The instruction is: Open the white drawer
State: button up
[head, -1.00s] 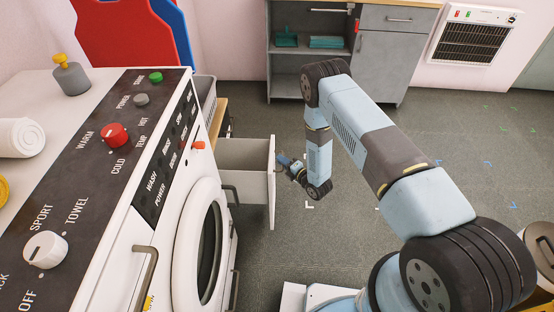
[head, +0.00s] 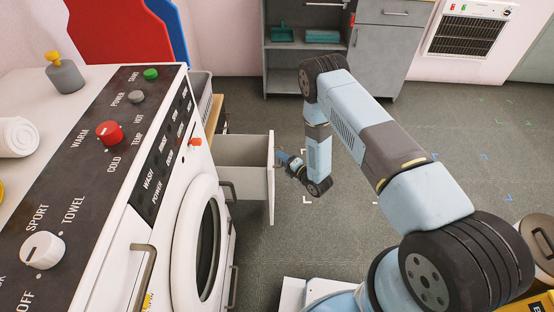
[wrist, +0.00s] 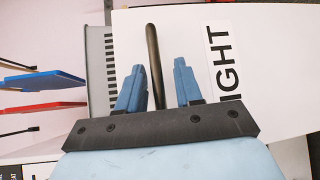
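The white drawer (head: 243,151) stands pulled out from beside the washing machine in the head view, its open interior showing. In the wrist view its white front (wrist: 270,60) carries a label ending in "IGHT". A dark bar handle (wrist: 154,65) is on that front. My gripper (wrist: 160,85) is open, with one blue finger on each side of the handle. The left finger is close to the bar, and a gap shows at the right finger. In the head view my gripper (head: 284,158) is at the drawer's outer face, partly hidden by my wrist.
The washing machine (head: 165,215) with knobs and a round door fills the left. A grey cabinet (head: 375,60) and a wall heater (head: 466,32) stand at the back. A lidded bin (head: 540,240) is at right. The floor right of the drawer is clear.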

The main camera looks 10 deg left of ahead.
jog(key=v, duration=1.3)
jog(key=shift+s+d, duration=0.2)
jog(key=shift+f, duration=0.1)
jog(key=shift+w, duration=0.1)
